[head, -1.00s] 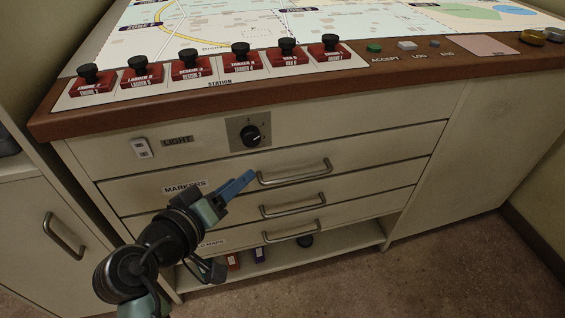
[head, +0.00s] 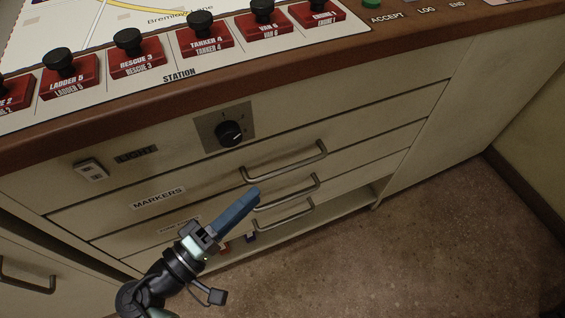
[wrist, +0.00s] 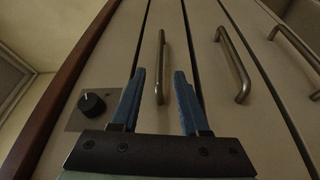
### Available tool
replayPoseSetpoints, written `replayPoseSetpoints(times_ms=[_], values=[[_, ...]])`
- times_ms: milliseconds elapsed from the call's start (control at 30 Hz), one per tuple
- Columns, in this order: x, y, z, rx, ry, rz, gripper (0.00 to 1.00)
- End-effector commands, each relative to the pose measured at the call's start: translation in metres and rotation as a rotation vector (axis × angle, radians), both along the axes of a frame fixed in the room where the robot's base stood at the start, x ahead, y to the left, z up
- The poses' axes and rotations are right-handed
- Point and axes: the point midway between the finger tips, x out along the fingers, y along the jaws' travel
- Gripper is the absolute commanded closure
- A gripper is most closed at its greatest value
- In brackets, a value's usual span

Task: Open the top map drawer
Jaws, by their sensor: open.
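Three shut drawers are stacked in the console front. The upper drawer (head: 375,137) carries a MARKERS label (head: 158,197) and a bar handle (head: 290,166). The middle drawer's label (head: 178,225) is too small to read surely; its handle (head: 288,193) also shows in the wrist view (wrist: 238,66). The lowest handle (head: 285,217) is below. My gripper (head: 250,196) is open and empty, left of the handles in the head view. In the wrist view its fingers (wrist: 160,88) appear either side of the upper handle (wrist: 161,60); contact cannot be told.
A knob (head: 230,133) and a light switch (head: 91,170) sit on the panel above the drawers. The wooden desk edge (head: 290,78) overhangs, with red station buttons (head: 205,38) on top. An open shelf lies underneath. The floor (head: 400,260) at right is clear.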

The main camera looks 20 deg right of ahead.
Motion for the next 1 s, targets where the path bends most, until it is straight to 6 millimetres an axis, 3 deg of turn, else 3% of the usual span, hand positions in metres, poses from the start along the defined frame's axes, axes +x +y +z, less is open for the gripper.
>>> replayPoseSetpoints(times_ms=[200,433,867,900,1000], values=[[0.018,-0.045,0.002,0.001,-0.002,-0.005,0.55],[0.034,-0.077,0.005,0.002,-0.002,-0.004,0.55],[0.04,-0.088,0.008,0.002,-0.001,0.0,0.55],[0.04,-0.088,0.008,0.002,-0.001,0.0,0.57],[0.039,-0.088,0.008,0.002,-0.001,0.0,0.75]])
